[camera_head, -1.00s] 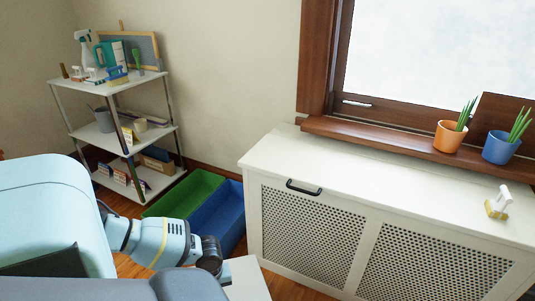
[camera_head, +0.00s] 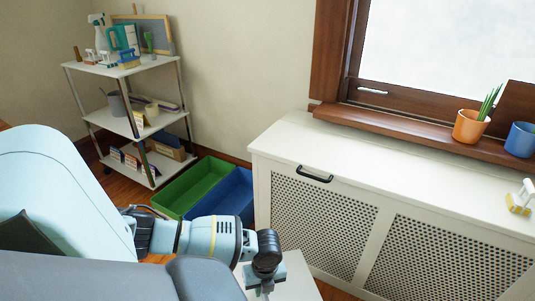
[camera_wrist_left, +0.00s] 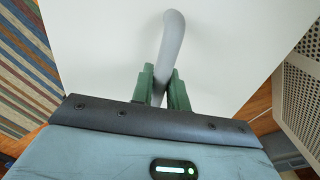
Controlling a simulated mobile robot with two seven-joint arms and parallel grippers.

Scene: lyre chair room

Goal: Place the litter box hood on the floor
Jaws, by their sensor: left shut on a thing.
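The litter box hood (camera_wrist_left: 100,50) shows as a broad white panel with a curved grey handle (camera_wrist_left: 172,35) in the left wrist view. My left gripper (camera_wrist_left: 161,74) has its green fingers shut on that handle. In the head view, a corner of the white hood (camera_head: 297,280) shows at the bottom edge, beside my left gripper (camera_head: 265,286), in front of the white cabinet. Most of the hood lies out of the head view or behind my arm. Wooden floor (camera_wrist_left: 260,106) shows past the hood's edge. My right gripper is not in view.
A white cabinet (camera_head: 330,162) with perforated doors stands close on the right. A green bin (camera_head: 196,188) and a blue bin (camera_head: 232,190) lie beyond my arm. A shelf rack (camera_head: 120,123) stands behind. A striped rug (camera_wrist_left: 22,70) shows left of the hood.

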